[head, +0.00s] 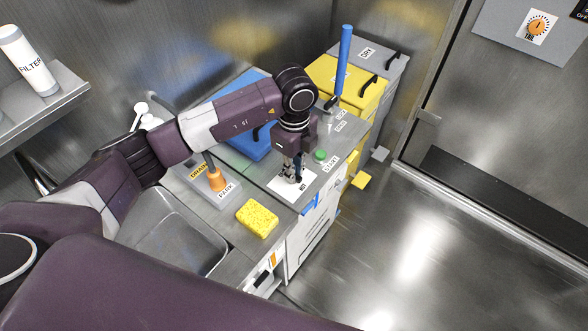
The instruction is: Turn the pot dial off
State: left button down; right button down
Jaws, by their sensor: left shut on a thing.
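My left gripper (294,174) points down at a white labelled plate (284,189) on the front part of the metal counter. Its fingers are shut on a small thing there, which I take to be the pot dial. The fingers hide nearly all of it, so I cannot read which way it is turned. Dark lettering shows on the plate to the right of the fingertips, too small to read surely. My right gripper is not in view.
A green start button (320,155) is just right of the gripper. A blue lever (344,62) stands behind. Open floor lies right.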

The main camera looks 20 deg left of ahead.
pick_arm(q)
jog(key=shift+w+r, duration=0.15)
jog(key=shift+w, duration=0.05)
dwell(0.3)
jog(key=c, duration=2)
grip_release()
jog(key=shift+s, duration=0.1)
jog(key=shift+o, duration=0.2)
notch_tip(320, 180, up, 12)
